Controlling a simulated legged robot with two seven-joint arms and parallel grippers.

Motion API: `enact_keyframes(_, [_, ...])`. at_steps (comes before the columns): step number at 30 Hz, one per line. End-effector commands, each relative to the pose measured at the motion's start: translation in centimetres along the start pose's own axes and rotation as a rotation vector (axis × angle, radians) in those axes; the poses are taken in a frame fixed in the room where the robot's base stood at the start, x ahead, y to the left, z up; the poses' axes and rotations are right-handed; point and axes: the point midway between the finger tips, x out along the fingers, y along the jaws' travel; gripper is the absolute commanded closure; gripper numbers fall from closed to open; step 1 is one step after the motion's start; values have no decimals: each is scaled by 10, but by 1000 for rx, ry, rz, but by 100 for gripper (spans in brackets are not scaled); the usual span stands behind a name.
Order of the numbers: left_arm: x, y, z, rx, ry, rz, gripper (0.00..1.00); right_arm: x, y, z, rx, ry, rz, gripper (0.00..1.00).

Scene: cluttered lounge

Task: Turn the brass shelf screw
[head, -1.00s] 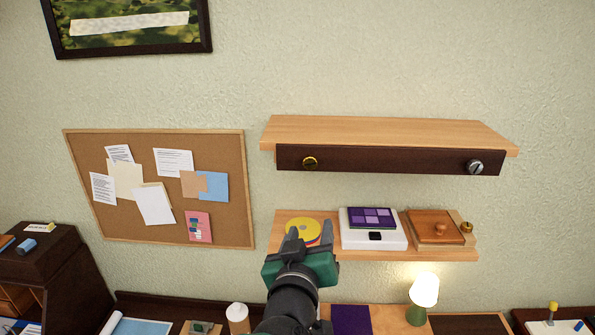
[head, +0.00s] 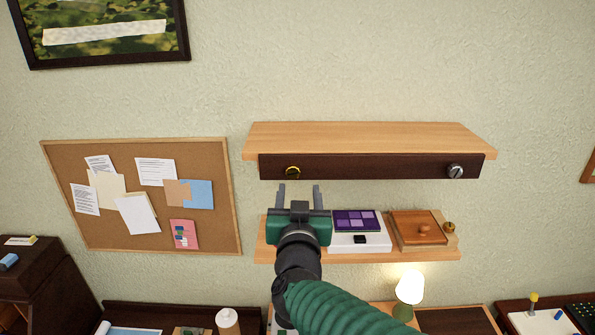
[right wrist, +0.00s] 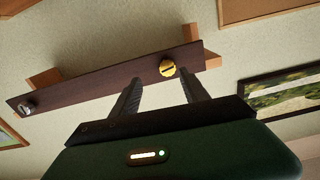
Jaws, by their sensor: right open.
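The brass shelf screw (head: 292,172) sits at the left end of the dark front strip (head: 360,167) under the upper wooden shelf (head: 370,137). In the right wrist view the brass screw (right wrist: 167,68) shows a dark slot across its round head, just beyond the fingertips. My right gripper (head: 301,188) is open and empty, just below the screw in the head view and apart from it as far as I can tell. Its two fingers also show in the right wrist view (right wrist: 160,88). A silver slotted screw (head: 456,171) is at the strip's right end. My left gripper is not in view.
A lower shelf (head: 440,250) holds a white box with a purple top (head: 358,235) and a wooden lidded box (head: 418,229). A lit lamp (head: 410,288) stands below. A corkboard (head: 130,235) hangs left.

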Motion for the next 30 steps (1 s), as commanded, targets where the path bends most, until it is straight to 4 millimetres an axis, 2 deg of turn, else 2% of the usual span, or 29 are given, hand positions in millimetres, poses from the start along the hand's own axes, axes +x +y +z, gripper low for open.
enact_keyframes(3, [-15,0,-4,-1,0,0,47,30,-2,-4,-6,-1,1,47])
enact_keyframes(9, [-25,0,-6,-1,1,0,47,61,-2,-3,-2,0,-2,47])
enact_keyframes(19, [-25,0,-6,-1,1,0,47,70,4,0,3,0,-1,47])
enact_keyframes(30, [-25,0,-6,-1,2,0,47,69,1,0,0,0,1,94])
